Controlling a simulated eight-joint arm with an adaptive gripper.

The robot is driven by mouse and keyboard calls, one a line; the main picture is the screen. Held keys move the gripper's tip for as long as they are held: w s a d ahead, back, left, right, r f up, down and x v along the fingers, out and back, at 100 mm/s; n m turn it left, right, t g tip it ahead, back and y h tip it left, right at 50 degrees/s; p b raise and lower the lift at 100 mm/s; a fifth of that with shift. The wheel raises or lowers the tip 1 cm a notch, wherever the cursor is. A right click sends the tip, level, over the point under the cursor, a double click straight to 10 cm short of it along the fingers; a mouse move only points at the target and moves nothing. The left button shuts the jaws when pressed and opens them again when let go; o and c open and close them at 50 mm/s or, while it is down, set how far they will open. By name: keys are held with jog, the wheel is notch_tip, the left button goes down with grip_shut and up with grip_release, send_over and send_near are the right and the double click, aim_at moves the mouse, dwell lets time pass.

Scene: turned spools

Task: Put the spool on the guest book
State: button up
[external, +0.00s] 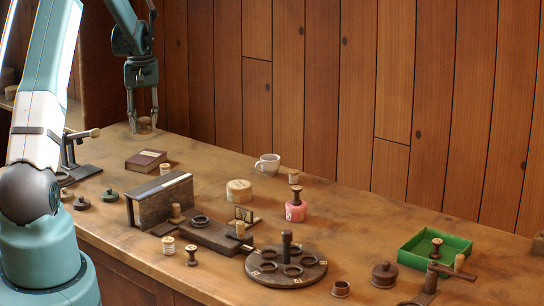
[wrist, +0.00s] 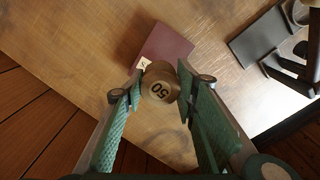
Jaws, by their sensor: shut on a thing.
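My gripper (external: 142,116) is at the far left end of the table. It is shut on a wooden spool (external: 145,126). In the wrist view the spool (wrist: 160,83) sits between the two green fingers, its round end marked "50" facing the camera. The guest book, a closed maroon book (external: 146,161), lies flat on the table, nearer the camera and slightly right of the spool in the external view. In the wrist view the book (wrist: 166,46) is just beyond the spool, which covers its near corner. I cannot tell the spool's exact height over the table.
A small spool (external: 165,169) stands close by the book. A dark upright block (external: 160,200) is in front of it. A dark clamp-like stand (external: 72,160) is to the left. A white cup (external: 268,164), a round box (external: 239,190) and a green tray (external: 434,252) are farther right.

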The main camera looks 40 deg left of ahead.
aim_at(144, 119)
jog(key=shift+f, duration=2.15)
jog(key=shift+f, duration=0.1)
jog(key=shift+f, duration=1.8)
jog(key=shift+f, duration=0.1)
jog(key=o, duration=0.8)
notch_tip(144, 119, up, 12)
jog(key=shift+r, duration=0.15)
